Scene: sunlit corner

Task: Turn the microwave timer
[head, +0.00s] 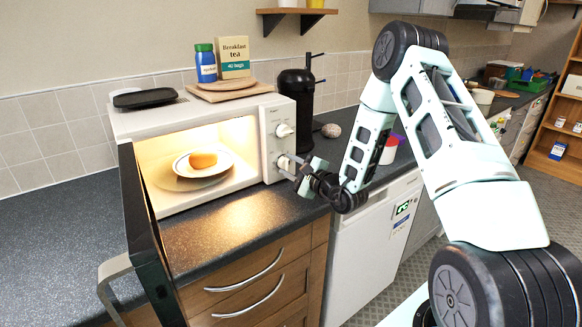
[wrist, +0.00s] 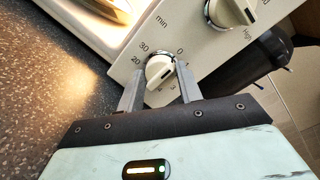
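The white microwave (head: 190,110) stands on the counter with its door (head: 150,240) swung wide open and its inside lit. Its timer knob (head: 283,163) is the lower of two white knobs on the panel. In the wrist view the timer knob (wrist: 160,72) shows numbers 20, 30 and 0 and "min" around it. My gripper (head: 296,170) is at the panel in front of this knob. In the wrist view my gripper's fingers (wrist: 160,78) are spread, one on each side of the knob. I cannot tell if they touch it.
The upper power knob (wrist: 232,10) is close by. A plate (head: 204,165) with an orange-brown food item (head: 203,160) lies inside the microwave. A black coffee machine (head: 296,100) stands right of the microwave.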

